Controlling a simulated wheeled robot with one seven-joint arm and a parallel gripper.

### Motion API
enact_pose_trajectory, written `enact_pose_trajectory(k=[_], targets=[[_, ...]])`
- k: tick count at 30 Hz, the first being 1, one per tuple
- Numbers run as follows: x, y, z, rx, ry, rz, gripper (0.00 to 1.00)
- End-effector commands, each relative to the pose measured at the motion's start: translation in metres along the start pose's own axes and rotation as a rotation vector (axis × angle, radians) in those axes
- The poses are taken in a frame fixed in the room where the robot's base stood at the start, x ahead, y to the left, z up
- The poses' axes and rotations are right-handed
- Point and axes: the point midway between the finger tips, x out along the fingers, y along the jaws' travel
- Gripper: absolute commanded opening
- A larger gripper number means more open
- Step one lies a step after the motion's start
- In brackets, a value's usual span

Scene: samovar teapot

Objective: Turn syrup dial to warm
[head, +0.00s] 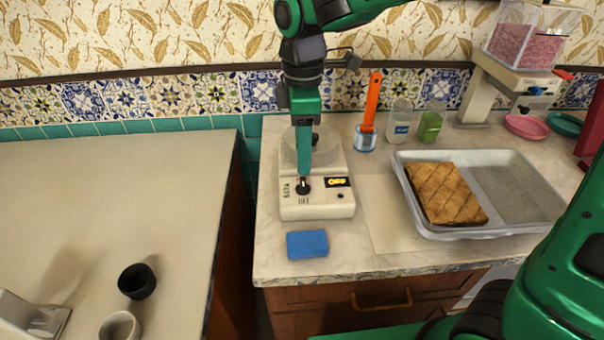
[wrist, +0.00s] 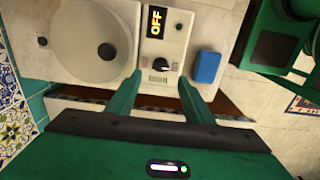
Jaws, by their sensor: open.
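The white syrup warmer (head: 317,207) stands on the right-hand counter, with a round pot at its back. Its black syrup dial (head: 303,188) is on the front panel, beside a small lit display (head: 337,182). In the wrist view the display (wrist: 156,21) reads "OFF" and the dial (wrist: 162,65) shows between my fingertips. My gripper (head: 304,174) points down over the dial. In the wrist view my gripper (wrist: 160,78) is open, one finger on each side of the dial; I cannot tell whether either touches it.
A blue sponge (head: 307,244) lies in front of the warmer. A tray (head: 520,222) with a pastry (head: 445,193) is to the right. An orange-handled utensil (head: 371,100) stands in a cup behind. A gap separates the left counter (head: 110,195).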

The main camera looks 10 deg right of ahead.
Motion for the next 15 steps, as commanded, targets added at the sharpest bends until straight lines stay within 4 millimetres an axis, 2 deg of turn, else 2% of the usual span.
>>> enact_pose_trajectory(k=[6,10,15], targets=[[0.040,-0.001,0.001,0.001,-0.002,-0.003,0.47],[0.057,-0.001,0.001,0.001,-0.002,-0.003,0.47],[0.069,0.000,0.001,0.001,0.000,0.000,0.47]])
